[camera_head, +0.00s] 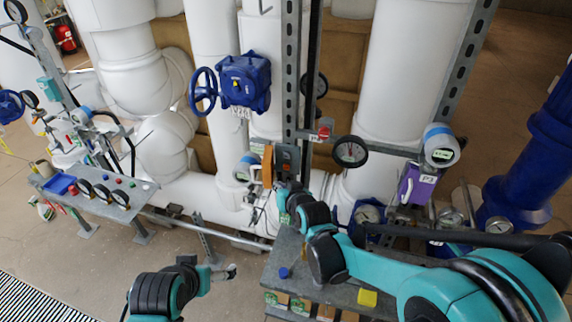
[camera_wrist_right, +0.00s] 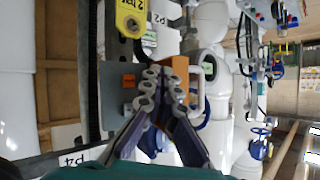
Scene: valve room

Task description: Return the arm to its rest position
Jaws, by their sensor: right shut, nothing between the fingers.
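My right arm, teal with black joints, reaches in from the right in the head view. Its gripper (camera_head: 282,188) is small there, just below a grey box (camera_head: 289,155) with an orange lever (camera_head: 267,166). In the right wrist view the right gripper (camera_wrist_right: 163,76) is shut and empty, its fingertips close together in front of the grey box and the orange lever (camera_wrist_right: 180,72). I cannot tell whether they touch. My left arm comes in at the bottom of the head view. Its gripper (camera_head: 228,272) is over the floor, and its jaw state is unclear.
A grey bench (camera_head: 330,287) with a blue knob and a yellow block stands under my right arm. Thick white pipes (camera_head: 215,90), a blue valve (camera_head: 243,82) and gauges (camera_head: 350,151) fill the back. A control panel (camera_head: 90,190) is at left.

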